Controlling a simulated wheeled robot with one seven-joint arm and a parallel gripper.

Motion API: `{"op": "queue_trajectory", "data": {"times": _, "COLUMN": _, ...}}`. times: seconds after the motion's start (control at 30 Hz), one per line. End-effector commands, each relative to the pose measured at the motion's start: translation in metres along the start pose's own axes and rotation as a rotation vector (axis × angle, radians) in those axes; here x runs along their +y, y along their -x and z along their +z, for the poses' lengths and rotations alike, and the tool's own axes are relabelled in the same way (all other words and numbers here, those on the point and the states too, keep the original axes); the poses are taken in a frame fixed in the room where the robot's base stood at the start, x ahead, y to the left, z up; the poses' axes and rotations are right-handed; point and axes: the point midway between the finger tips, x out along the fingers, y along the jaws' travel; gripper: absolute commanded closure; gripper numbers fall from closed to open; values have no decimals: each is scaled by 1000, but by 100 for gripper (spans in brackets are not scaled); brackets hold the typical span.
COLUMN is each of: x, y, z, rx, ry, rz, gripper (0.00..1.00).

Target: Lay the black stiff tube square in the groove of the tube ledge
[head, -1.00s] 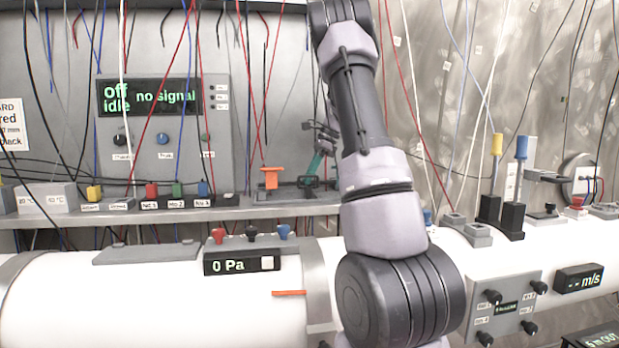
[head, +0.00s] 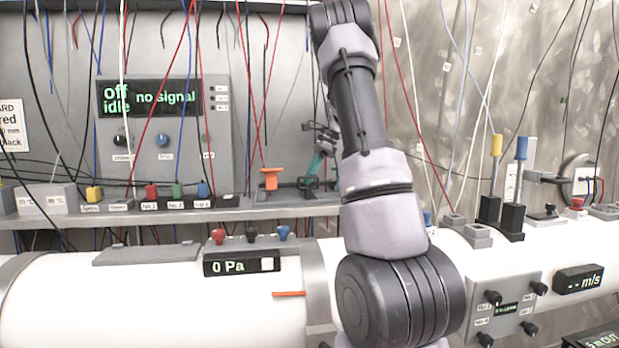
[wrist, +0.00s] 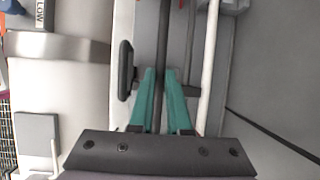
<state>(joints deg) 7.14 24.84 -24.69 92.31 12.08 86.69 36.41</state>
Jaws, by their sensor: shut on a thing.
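My gripper (wrist: 159,78) shows in the wrist view with its teal fingers close together. They are shut on the thin black stiff tube (wrist: 164,40), which runs up the picture from between them. Under the tube is a grey surface (wrist: 146,30) that looks like the tube ledge; I cannot tell whether the tube rests in its groove. In the head view, my gripper (head: 314,168) is small and low over the grey shelf, left of my arm. The tube cannot be made out there.
A white rod (wrist: 208,65) runs beside the tube in the wrist view. A black rounded part (wrist: 126,70) stands to the left. On the shelf (head: 240,211) an orange block (head: 270,179) stands left of my gripper. Many wires hang around the arm.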

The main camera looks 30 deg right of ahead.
Motion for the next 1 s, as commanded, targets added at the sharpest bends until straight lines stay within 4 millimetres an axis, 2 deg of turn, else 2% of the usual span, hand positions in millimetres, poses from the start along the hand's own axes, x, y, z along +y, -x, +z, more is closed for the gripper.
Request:
{"op": "queue_trajectory", "data": {"times": 0.73, "x": 1, "y": -9, "z": -4, "rx": 0, "ry": -2, "rz": 6, "gripper": 100}}
{"op": "queue_trajectory", "data": {"times": 1.0, "x": 0, "y": -5, "z": -2, "rx": 0, "ry": -1, "rz": 5, "gripper": 100}}
